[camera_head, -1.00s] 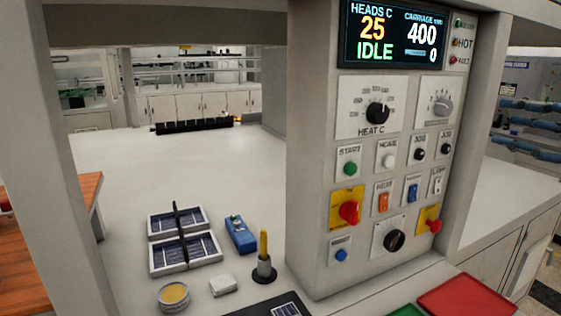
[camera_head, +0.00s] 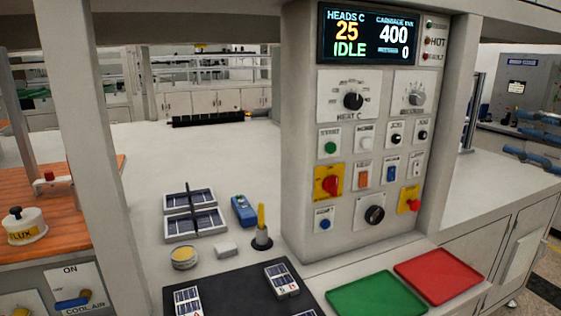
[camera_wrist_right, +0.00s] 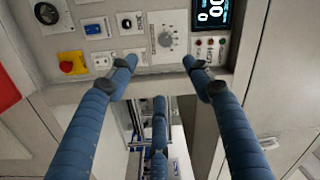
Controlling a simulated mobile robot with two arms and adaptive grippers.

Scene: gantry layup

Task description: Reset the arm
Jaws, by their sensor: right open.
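My right gripper (camera_head: 522,128) shows at the right edge of the head view, with its blue fingers reaching in from the right, beyond the control panel (camera_head: 340,215). My left gripper is not in view.
A red tray (camera_head: 440,277) and a green tray (camera_head: 377,303) lie in front of the panel. Solar cell holders (camera_head: 192,222), a blue device (camera_head: 243,210) and a yellow-handled tool (camera_head: 261,222) stand on the white table (camera_head: 145,160). An orange bench (camera_head: 65,215) is at left.

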